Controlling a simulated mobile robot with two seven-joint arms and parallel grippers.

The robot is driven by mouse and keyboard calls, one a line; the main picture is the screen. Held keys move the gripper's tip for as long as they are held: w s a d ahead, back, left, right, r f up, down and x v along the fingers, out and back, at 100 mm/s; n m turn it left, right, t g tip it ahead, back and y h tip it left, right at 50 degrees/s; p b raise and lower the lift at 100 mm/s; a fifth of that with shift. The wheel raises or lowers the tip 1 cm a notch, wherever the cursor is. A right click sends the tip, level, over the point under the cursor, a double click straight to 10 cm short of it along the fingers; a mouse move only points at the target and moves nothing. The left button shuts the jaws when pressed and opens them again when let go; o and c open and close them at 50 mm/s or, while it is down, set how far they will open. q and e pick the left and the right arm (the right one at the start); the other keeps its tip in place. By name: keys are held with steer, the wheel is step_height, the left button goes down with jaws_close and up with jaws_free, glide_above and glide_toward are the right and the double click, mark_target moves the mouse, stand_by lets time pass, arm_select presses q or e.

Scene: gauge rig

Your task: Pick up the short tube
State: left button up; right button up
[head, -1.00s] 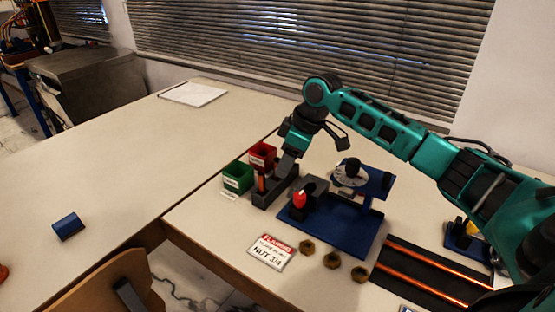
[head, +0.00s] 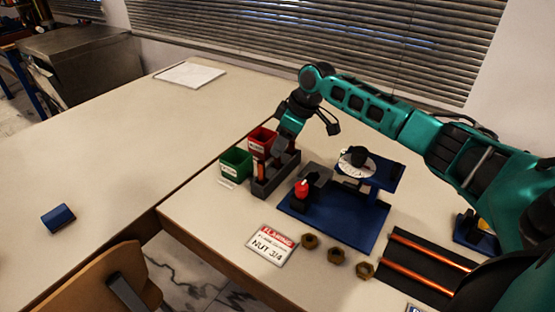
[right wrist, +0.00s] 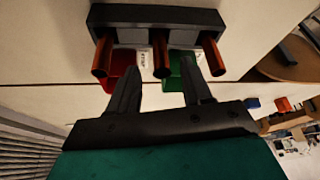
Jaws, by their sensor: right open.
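Several short copper-coloured tubes stand upright in a dark rack (head: 264,188); one tube (head: 261,173) shows at its front in the head view. In the right wrist view the rack (right wrist: 155,17) holds three tubes: a left one (right wrist: 101,57), a middle one (right wrist: 160,55) and a right one (right wrist: 214,55). My right gripper (right wrist: 160,72) is open and empty, its fingers pointing toward the rack, with the middle tube's end appearing between the fingertips. In the head view my right gripper (head: 288,138) is above the rack's far end, fingertips hard to make out. My left gripper is not in view.
A red bin (head: 262,139) and green bin (head: 236,163) stand left of the rack. Longer copper tubes (head: 432,254) lie on a black tray.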

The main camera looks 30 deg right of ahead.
mark_target(277, 162)
steer(key=x, duration=0.5)
steer(key=shift+s+b, duration=0.1)
steer(key=shift+b, duration=0.25)
jaws_close()
